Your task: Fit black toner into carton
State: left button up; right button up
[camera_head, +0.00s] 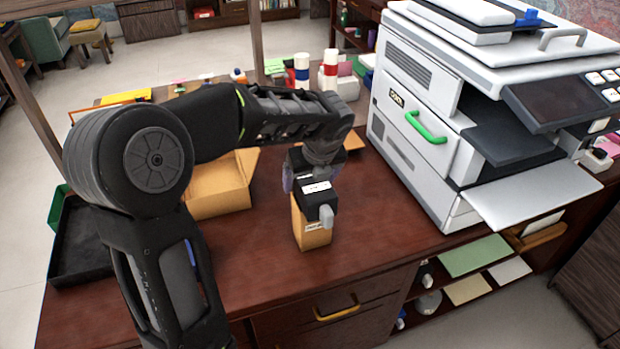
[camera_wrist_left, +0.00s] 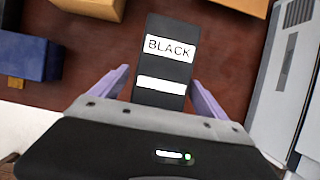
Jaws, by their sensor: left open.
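The black toner (camera_wrist_left: 166,62) is a dark block with a white BLACK label, seen in the left wrist view. It lies between the two spread purple fingers of my left gripper (camera_wrist_left: 164,92), with a narrow gap to each finger. In the head view my left gripper (camera_head: 310,182) points down over the desk. A small tan carton (camera_head: 312,238) with a white label stands upright directly below it. The gripper hides the carton's top, so I cannot tell whether the toner is in the carton. My right gripper is not in view.
A larger open tan box (camera_head: 215,195) stands left of the gripper, beside a black tray (camera_head: 80,245). A white printer (camera_head: 440,130) fills the right side. A blue box (camera_wrist_left: 28,57) shows in the left wrist view. The desk's front right (camera_head: 370,215) is clear.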

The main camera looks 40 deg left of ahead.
pick_arm(q)
jog(key=shift+r, duration=0.1)
jog(key=shift+r, duration=0.25)
jog(key=v, duration=1.2)
jog(key=shift+r, duration=0.3)
